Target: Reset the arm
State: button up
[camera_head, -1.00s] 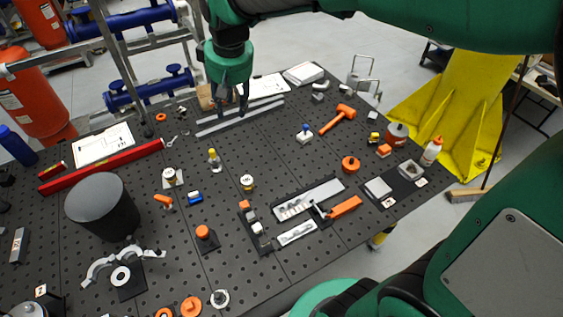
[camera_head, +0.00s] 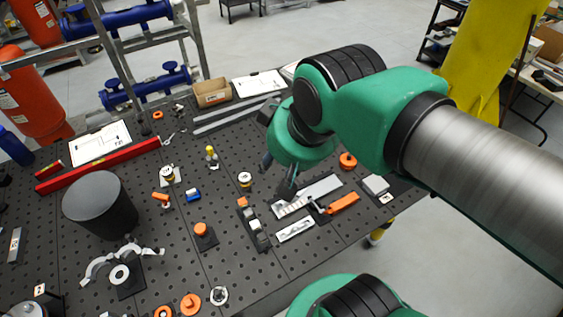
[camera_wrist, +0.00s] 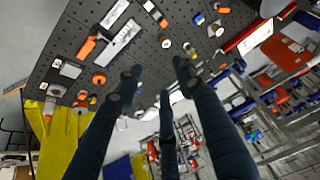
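My arm reaches in from the right in the head view. My gripper (camera_head: 277,177) hangs over the right part of the black perforated table (camera_head: 225,265), tilted. In the wrist view my gripper's dark fingers (camera_wrist: 155,85) are spread apart, with nothing between them. Part of the gripper is hidden behind the green wrist in the head view.
Below the gripper lie a metal plate (camera_head: 321,187) and an orange-handled clamp (camera_head: 344,203). A black cylinder (camera_head: 100,205) stands at left. A cardboard box (camera_head: 211,92) sits at the back. A yellow stand (camera_head: 485,75) rises beyond the table's right side.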

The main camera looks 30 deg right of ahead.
jog(key=shift+s+f, duration=0.25)
jog(key=shift+s, duration=0.3)
jog(key=shift+f, duration=0.1)
notch_tip(320, 180, down, 14)
jog(key=b, duration=1.4)
jog(key=shift+r, duration=0.2)
